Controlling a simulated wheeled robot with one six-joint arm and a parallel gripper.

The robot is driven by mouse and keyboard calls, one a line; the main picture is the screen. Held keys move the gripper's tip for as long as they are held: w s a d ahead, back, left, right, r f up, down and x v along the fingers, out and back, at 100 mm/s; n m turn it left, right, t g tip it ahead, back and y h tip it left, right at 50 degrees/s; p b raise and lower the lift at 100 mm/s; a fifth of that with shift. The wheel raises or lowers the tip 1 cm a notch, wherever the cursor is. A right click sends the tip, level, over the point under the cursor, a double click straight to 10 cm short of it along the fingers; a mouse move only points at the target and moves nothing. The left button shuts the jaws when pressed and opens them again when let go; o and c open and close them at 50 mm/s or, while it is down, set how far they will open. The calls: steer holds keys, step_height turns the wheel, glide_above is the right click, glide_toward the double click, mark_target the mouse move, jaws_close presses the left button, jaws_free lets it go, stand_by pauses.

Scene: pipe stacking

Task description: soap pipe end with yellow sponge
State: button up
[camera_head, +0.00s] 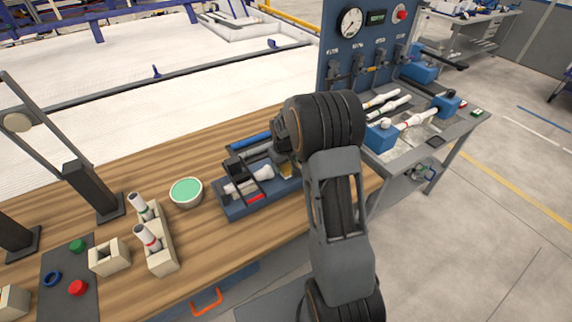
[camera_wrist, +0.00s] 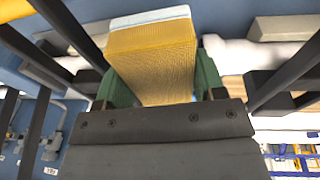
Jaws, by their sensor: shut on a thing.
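My gripper (camera_head: 284,165) is over the blue fixture (camera_head: 234,210) on the wooden bench. In the wrist view its green fingers (camera_wrist: 160,84) are shut on the yellow sponge (camera_wrist: 152,55), which has a pale layer along its far edge. The sponge shows as a small yellow patch in the head view (camera_head: 286,172). A white pipe (camera_head: 248,184) lies in the fixture, just left of the sponge. In the wrist view a white pipe (camera_wrist: 243,54) is behind and right of the sponge; whether they touch cannot be told. A bowl of green liquid (camera_head: 186,191) stands to the left.
A dark stand (camera_head: 92,190) is at the left. A second table (camera_head: 440,135) at the right holds more pipes and blue blocks beside a blue gauge panel (camera_head: 365,50). Bare wood lies left of the bowl.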

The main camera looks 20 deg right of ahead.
steer(key=shift+w, duration=0.15)
steer(key=shift+s, duration=0.2)
steer(key=shift+s, duration=0.6)
steer(key=shift+w, duration=0.15)
steer(key=shift+w, duration=0.65)
steer(key=shift+s, duration=0.15)
steer(key=shift+s+b, duration=0.35)
steer(key=shift+s, duration=0.3)
steer(key=shift+w, duration=0.1)
